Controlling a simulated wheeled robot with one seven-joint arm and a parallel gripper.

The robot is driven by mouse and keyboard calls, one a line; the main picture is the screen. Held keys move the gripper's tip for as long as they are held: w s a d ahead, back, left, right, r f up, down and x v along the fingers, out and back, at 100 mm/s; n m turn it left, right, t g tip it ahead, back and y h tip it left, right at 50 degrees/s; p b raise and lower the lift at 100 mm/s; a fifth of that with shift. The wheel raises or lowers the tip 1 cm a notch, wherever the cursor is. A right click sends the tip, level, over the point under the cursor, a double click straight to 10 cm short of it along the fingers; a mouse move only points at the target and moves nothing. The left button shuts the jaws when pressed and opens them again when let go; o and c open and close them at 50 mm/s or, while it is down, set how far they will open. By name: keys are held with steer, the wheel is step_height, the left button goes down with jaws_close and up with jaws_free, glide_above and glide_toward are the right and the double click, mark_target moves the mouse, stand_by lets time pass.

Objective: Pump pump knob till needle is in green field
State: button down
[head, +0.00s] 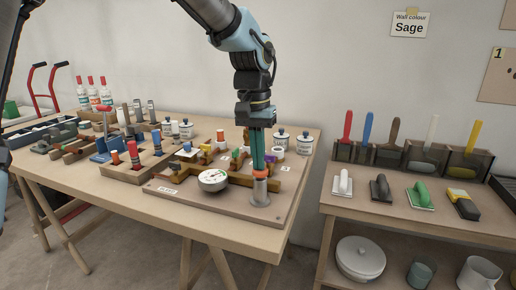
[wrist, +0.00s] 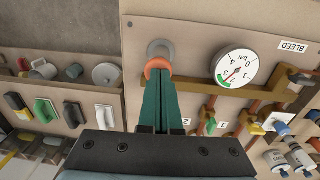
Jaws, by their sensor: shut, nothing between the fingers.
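The pump has an orange-red knob (head: 260,174) on a grey cylinder (head: 260,191) at the near right corner of a wooden board. The knob (wrist: 157,65) also shows in the wrist view, beyond my fingertips. My gripper (head: 258,166) is shut and empty, with its teal fingers pointing down at the knob. The tips appear to touch the knob's top or sit just over it. The round white gauge (wrist: 237,68) has a green field at its lower left in the wrist view. Its reddish needle seems to point toward that field, but the exact reading is too small to tell.
The board (head: 155,189) carries brown pipes and coloured valve handles beside the pump. Lidded white jars (head: 304,143) stand behind it. Tools and blocks fill the table's left part. A second table (head: 420,224) at the right holds trowels and brushes, with a gap between the tables.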

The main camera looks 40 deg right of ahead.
steer(key=shift+a+f, duration=0.1)
steer(key=shift+f, duration=0.1)
steer(key=shift+r+p, duration=0.3)
steer(key=shift+p, duration=0.1)
step_height(320, 180, up, 14)
steer(key=p, duration=0.2)
steer(key=shift+w+a+f+p, duration=0.15)
steer(key=shift+w+a+p, duration=0.05)
steer(key=shift+w+p, duration=0.1)
